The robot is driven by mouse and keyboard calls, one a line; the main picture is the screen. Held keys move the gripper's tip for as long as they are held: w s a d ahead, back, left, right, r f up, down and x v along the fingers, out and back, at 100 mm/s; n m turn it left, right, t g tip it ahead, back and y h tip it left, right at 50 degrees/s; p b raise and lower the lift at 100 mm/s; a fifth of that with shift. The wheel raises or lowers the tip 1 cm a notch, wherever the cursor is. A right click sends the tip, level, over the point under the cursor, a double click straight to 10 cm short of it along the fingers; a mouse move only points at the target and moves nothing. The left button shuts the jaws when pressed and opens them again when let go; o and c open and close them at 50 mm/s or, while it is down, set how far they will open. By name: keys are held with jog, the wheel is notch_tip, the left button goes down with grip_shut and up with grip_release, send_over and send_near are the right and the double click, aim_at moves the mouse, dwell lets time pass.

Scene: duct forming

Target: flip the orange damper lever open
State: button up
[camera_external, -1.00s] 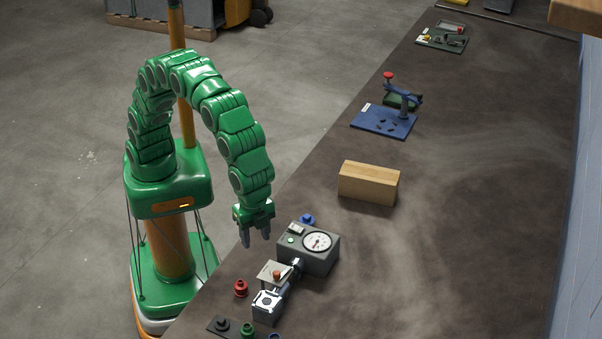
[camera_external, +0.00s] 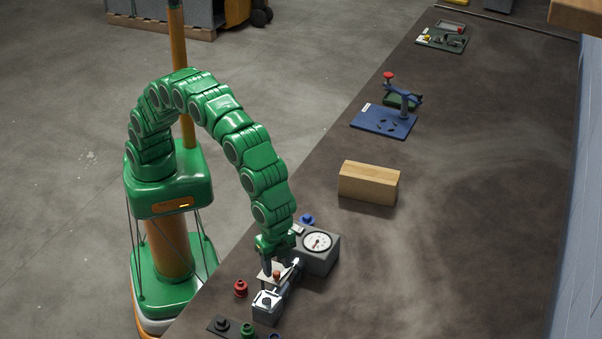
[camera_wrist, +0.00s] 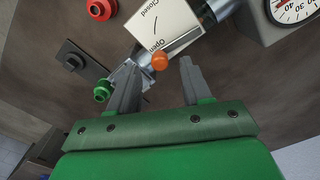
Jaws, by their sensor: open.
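The orange damper lever's round knob (camera_external: 276,274) stands at the metal duct piece (camera_external: 267,304) near the table's front edge. In the wrist view the knob (camera_wrist: 160,61) appears between my two fingertips, with a gap on each side. A pale plate (camera_wrist: 168,22) marked "Closed" and "Open" is behind it, and the "Open" word is the nearer one to the knob in the picture. My gripper (camera_external: 275,267) is open, pointing down over the damper. It holds nothing that I can see. I cannot tell if a finger touches the knob. The lever's arm is mostly hidden.
A grey box with a round gauge (camera_external: 318,243) stands close behind the damper. Red (camera_external: 241,288), green (camera_external: 247,330) and blue (camera_external: 307,219) knob-like parts lie around it. A wooden block (camera_external: 369,183) is farther back. The table's right side is clear.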

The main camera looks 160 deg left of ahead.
jog(key=shift+f, duration=1.2)
jog(key=shift+c, duration=0.3)
grip_shut()
jog(key=shift+w+a+n, duration=0.2)
jog(key=shift+w+n, duration=0.1)
jog(key=shift+n, duration=0.5)
jog(key=shift+o, duration=0.3)
grip_release()
